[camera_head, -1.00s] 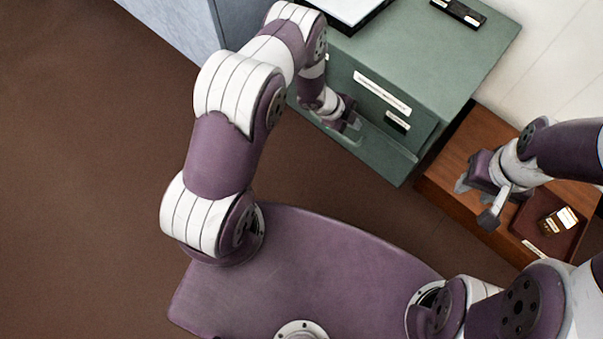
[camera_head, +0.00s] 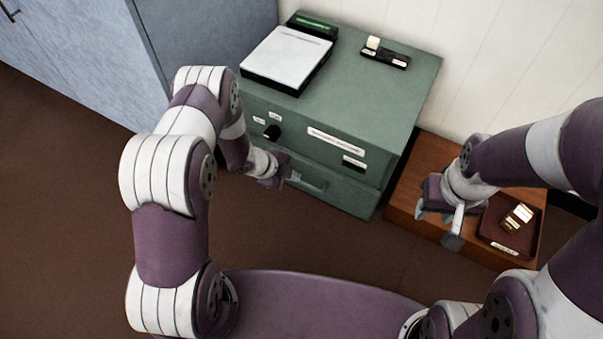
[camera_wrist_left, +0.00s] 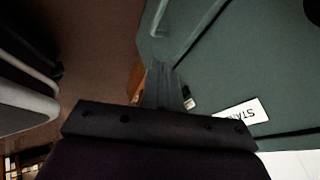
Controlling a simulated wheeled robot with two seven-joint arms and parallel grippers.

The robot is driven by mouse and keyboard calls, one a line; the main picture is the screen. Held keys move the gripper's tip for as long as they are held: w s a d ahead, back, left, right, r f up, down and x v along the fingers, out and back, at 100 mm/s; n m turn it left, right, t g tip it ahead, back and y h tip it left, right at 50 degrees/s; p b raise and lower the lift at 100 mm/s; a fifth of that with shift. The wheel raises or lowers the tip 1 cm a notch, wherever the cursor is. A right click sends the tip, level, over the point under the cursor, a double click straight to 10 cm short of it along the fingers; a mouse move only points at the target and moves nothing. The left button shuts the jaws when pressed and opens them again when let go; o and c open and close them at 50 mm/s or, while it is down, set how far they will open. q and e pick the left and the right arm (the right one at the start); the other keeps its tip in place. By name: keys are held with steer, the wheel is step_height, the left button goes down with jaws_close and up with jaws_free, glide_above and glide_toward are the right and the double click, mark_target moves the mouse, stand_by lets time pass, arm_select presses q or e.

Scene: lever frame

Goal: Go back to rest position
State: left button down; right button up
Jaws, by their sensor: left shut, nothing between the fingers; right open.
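My left gripper (camera_head: 287,171) is in front of the green cabinet (camera_head: 395,100), close to the left end of its lower front handle (camera_head: 312,184). Its fingers are shut with nothing between them; I cannot tell whether they touch the handle. In the left wrist view the shut fingers (camera_wrist_left: 165,88) point towards the green front, with a white label (camera_wrist_left: 240,112) to the right. My right gripper (camera_head: 437,222) is open and empty, above the wooden stand (camera_head: 405,205) and left of the dark red tray (camera_head: 507,240).
The tray holds a small gold-coloured item (camera_head: 516,217). On the cabinet top are a white-topped device (camera_head: 287,55), a green-lit display (camera_head: 313,24) and a black holder (camera_head: 385,53). A grey-blue cabinet (camera_head: 130,60) stands at the left. Brown floor (camera_head: 60,220) lies clear at lower left.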

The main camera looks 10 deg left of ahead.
arm_select(q)
steer(key=shift+s+a+r, duration=0.2)
steer(key=shift+a+r, duration=0.1)
steer(key=shift+r, duration=0.05)
steer(key=s+a+f+n+y, duration=0.2)
steer(key=s+a+n+y, duration=0.1)
steer(key=a+n, duration=0.15)
steer(key=s+a+r+n+g+y, duration=0.3)
steer(key=s+a+r+n+y, duration=0.15)
steer(key=r+n, duration=0.4)
steer(key=s+d+r+n+h+p, duration=0.15)
steer(key=s+r+n, duration=0.3)
steer(key=r, duration=0.45)
steer(key=s+d+r+n, duration=0.2)
steer(key=s+r+n, duration=0.1)
steer(key=s+r, duration=0.4)
step_height(320, 180, up, 41)
steer(key=w+p, duration=0.2)
steer(key=p, duration=3.5)
steer(key=shift+r+p, duration=0.15)
steer(key=shift+p, duration=0.2)
